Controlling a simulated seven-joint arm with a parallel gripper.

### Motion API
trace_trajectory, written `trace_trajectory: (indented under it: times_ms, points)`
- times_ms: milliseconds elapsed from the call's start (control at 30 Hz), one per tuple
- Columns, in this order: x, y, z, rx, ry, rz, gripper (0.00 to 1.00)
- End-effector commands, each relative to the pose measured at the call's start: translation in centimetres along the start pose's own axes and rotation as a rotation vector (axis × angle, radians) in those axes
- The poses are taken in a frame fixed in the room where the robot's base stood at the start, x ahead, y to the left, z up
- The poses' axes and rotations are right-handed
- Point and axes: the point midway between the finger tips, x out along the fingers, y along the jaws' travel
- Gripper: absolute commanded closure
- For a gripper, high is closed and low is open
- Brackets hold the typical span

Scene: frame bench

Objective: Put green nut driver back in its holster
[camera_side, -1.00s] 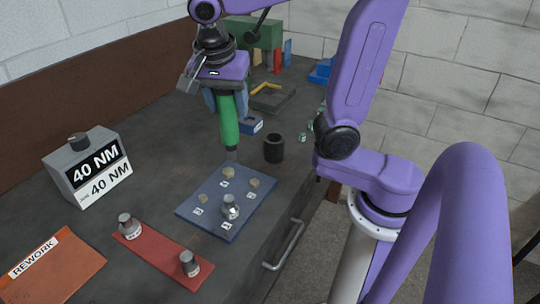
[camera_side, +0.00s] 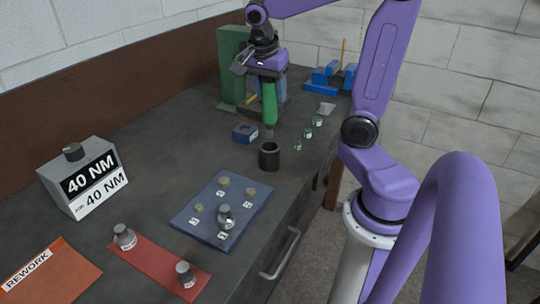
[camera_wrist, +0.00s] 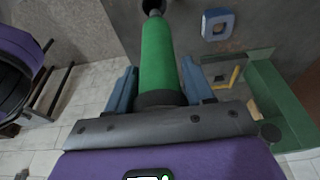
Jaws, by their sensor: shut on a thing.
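The green nut driver (camera_side: 270,103) hangs upright in my gripper (camera_side: 268,90), its grey tip pointing down. My gripper is shut on its handle; the wrist view shows the green handle (camera_wrist: 160,60) between two blue fingers. The holster looks to be the black cylindrical cup (camera_side: 269,156) standing on the bench. The driver's tip is above and close to the cup's far rim in the side view. In the wrist view the tip overlaps the dark cup (camera_wrist: 143,5) at the top edge. I cannot tell whether the tip is over the opening.
A blue block with a hole (camera_side: 245,132) lies left of the cup. Several small green-marked pieces (camera_side: 308,134) lie to its right. A blue plate with knobs (camera_side: 220,210) is in front. A green frame (camera_side: 233,65) stands behind my gripper.

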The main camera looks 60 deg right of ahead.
Motion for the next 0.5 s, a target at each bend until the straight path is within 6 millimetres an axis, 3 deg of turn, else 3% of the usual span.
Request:
trace_trajectory:
  times_ms: [300, 500]
  points:
    - [4.8, 0.1, 1.2, -0.001, 0.001, 0.004, 0.97]
    - [6.2, 0.0, 1.7, -0.001, 0.001, 0.002, 0.97]
